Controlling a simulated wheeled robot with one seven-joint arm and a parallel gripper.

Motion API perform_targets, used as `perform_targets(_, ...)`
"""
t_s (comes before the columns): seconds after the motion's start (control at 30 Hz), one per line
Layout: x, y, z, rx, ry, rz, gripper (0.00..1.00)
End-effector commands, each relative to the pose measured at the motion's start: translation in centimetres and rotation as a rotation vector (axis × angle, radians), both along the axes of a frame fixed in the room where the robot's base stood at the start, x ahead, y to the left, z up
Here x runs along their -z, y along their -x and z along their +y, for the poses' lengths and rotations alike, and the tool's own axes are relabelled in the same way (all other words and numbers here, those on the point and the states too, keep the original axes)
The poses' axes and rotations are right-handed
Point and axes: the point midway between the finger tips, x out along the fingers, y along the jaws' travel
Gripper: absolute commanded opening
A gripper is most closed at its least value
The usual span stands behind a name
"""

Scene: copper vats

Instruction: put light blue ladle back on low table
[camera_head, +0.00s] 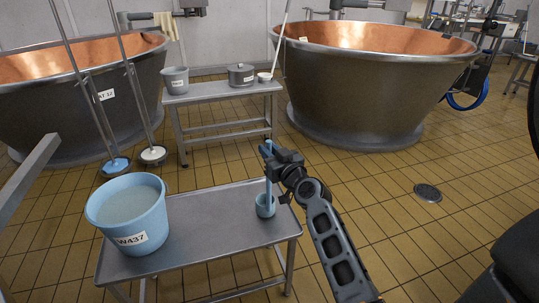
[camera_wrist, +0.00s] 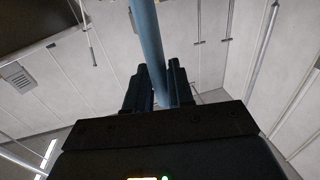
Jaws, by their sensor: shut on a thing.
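The light blue ladle (camera_head: 265,205) is upright, its cup low and its handle rising to my gripper (camera_head: 272,154). Its cup appears over the right end of the low table (camera_head: 215,215); I cannot tell whether it touches the top. My gripper is shut on the handle near its upper end. In the wrist view the blue handle (camera_wrist: 147,45) passes between the two dark fingers of my gripper (camera_wrist: 155,88). The ladle's cup is out of the wrist view.
A light blue bucket (camera_head: 127,214) marked W437 fills the low table's left part. A second table (camera_head: 222,93) behind holds a grey bucket (camera_head: 175,79), a lidded pot (camera_head: 241,75) and a white ladle (camera_head: 265,76). Copper vats (camera_head: 370,85) stand behind. The low table's middle is clear.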

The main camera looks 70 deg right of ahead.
Motion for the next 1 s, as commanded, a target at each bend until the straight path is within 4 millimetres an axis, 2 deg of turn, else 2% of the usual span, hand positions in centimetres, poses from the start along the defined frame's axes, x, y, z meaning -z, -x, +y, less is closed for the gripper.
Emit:
perform_targets(0.4,0.42,-0.02,0.01,-0.001,0.001,0.000,0.00)
perform_targets(0.43,0.28,-0.01,0.01,-0.001,0.001,-0.001,0.25)
perform_targets(0.67,0.25,0.00,0.00,-0.001,0.000,0.000,0.47)
perform_targets(1.0,-0.11,0.01,-0.02,0.000,0.001,-0.001,0.48)
